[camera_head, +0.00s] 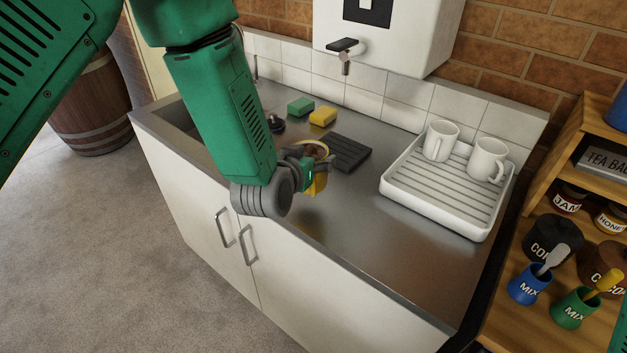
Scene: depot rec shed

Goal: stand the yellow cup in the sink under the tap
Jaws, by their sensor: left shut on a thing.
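My left gripper (312,168) is shut on the yellow cup (320,184), above the steel worktop in front of the black ridged mat. The sink (172,117) is set into the left end of the worktop, partly hidden behind my left arm. A thin metal piece, perhaps the sink tap (255,68), shows behind the arm; most of it is hidden. My right gripper is not in view.
A green sponge (300,106), a yellow sponge (323,116), a dark plug-like object (276,124) and the black mat (337,153) lie on the worktop. A white draining tray (435,215) holds two white mugs. A white wall heater (400,35) has a spout. Shelves stand at right.

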